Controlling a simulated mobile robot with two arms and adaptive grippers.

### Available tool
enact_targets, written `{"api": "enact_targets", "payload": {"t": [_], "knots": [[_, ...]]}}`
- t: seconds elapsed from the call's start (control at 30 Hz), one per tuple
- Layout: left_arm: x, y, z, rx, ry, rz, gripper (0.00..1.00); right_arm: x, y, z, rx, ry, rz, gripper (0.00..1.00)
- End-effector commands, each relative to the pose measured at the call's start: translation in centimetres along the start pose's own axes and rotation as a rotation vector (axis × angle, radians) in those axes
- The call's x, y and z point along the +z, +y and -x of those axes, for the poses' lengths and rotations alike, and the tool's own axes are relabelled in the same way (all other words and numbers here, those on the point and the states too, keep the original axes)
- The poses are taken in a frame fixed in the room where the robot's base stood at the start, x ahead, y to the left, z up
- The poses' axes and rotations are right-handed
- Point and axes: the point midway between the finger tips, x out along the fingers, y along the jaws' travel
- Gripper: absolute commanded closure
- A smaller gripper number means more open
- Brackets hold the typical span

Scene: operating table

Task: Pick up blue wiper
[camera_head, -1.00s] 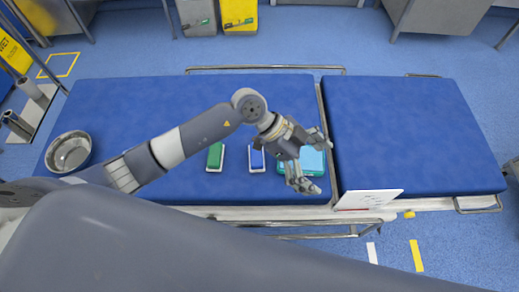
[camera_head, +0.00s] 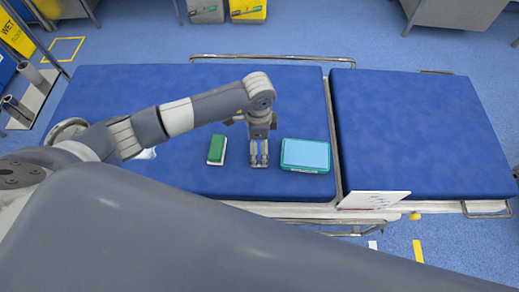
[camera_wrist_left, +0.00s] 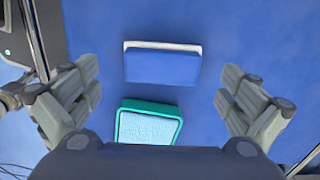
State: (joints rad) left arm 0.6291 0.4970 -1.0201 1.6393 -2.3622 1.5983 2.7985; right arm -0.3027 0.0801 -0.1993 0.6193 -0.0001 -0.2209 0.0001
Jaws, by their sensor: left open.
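The blue wiper (camera_wrist_left: 162,66), a blue block with a white edge, lies on the blue table top in the left wrist view, between my spread fingers and apart from them. In the head view I cannot make it out; my left gripper (camera_head: 258,162) covers that spot, pointing down over the table. This gripper is open and empty, and its two fingers show at either side in the left wrist view (camera_wrist_left: 160,82). My right gripper is not in view.
A green wiper (camera_head: 217,147) lies left of the gripper. A teal box with a light blue top (camera_head: 305,155) lies to its right, close to the blue wiper in the wrist view. A metal bowl (camera_head: 62,128) is partly behind my arm. The table's far part is clear.

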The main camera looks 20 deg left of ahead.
Motion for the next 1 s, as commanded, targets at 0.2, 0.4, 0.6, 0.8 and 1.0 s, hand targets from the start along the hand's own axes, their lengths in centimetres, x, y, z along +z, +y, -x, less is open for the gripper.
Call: {"api": "enact_targets", "payload": {"t": [0.2,0.4,0.6,0.8,1.0], "knots": [[0.4,-0.2,-3.3,0.002,-0.002,0.0,0.0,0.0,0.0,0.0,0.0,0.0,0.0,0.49],[0.4,-0.3,-4.0,0.0,-0.001,-0.001,0.0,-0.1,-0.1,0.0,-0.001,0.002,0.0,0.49],[0.4,-0.3,-4.0,0.001,0.0,-0.001,0.16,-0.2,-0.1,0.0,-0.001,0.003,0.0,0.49],[0.4,-0.3,-4.0,0.001,-0.001,-0.001,0.48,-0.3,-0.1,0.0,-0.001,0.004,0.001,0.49],[0.5,-0.3,-4.0,0.001,-0.001,-0.001,0.48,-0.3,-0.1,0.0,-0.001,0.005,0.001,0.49]]}}
